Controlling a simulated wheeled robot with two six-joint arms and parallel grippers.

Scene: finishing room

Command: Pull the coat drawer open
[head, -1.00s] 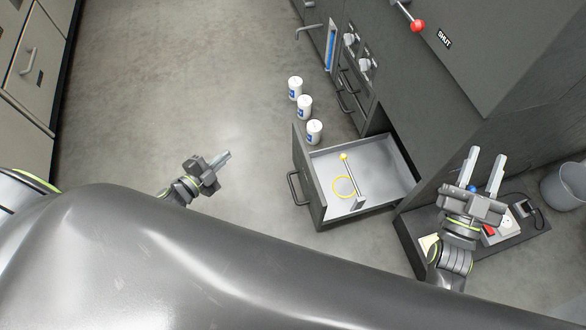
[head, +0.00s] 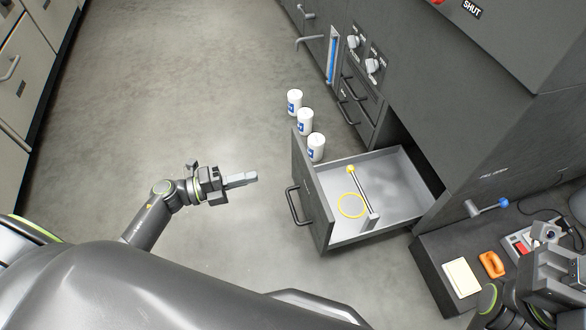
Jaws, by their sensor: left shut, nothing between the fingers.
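A dark grey drawer (head: 318,196) stands pulled out of the cabinet, its pale inside showing. No label I can read names it as the coat drawer. Its bar handle (head: 297,206) is on the front, facing left. A yellow ring (head: 351,205) and a rod with a yellow knob (head: 351,170) lie inside. My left gripper (head: 254,178) is shut and empty, left of the handle and apart from it, its fingers pointing right. My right gripper (head: 556,262) is at the lower right edge over the low shelf; its fingers are not clearly seen.
Several white jars (head: 305,121) stand in a row behind the drawer front. Open floor (head: 190,90) lies to the left.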

